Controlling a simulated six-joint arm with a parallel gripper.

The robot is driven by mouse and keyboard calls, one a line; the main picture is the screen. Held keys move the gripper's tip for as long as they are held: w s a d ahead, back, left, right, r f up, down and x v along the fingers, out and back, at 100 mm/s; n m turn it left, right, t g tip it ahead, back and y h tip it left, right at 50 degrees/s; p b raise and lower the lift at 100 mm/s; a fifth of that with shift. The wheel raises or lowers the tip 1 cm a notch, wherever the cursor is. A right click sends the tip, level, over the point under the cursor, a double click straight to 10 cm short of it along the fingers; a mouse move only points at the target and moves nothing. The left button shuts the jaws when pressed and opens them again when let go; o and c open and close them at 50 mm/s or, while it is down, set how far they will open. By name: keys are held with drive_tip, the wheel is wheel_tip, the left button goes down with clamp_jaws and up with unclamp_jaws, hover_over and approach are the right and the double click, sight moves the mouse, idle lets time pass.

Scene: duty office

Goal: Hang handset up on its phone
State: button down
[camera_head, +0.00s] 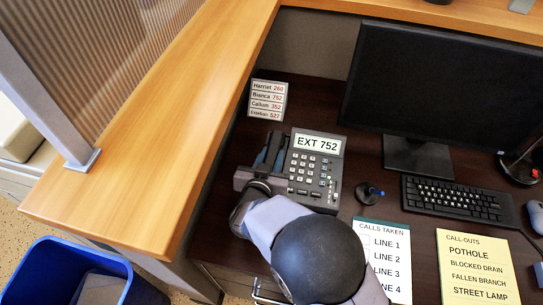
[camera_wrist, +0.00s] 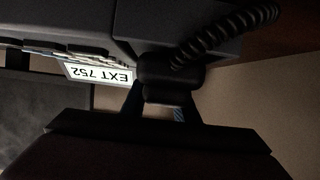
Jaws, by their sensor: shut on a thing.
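The desk phone (camera_head: 326,168), dark grey with a keypad and an "EXT 752" display, sits on the dark desk. In the wrist view the phone (camera_wrist: 60,28) is upside down at upper left, its display lettering inverted. My gripper (camera_head: 262,172) is at the phone's left side, and its fingers (camera_wrist: 163,102) are shut on the black handset (camera_wrist: 168,72). The handset lies close beside the phone's body; I cannot tell whether it touches the cradle. A black coiled cord (camera_wrist: 232,34) runs to its end.
A name card (camera_head: 268,100) stands behind the phone. A calls sheet (camera_head: 384,258) and yellow call-outs sheet (camera_head: 478,267) lie in front. The wooden counter (camera_head: 150,170) rises at left.

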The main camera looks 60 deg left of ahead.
drive_tip(key=shift+f, duration=0.15)
drive_tip(key=c, duration=1.4)
unclamp_jaws()
drive_tip(key=shift+r, duration=0.2)
drive_tip(key=v, duration=1.2)
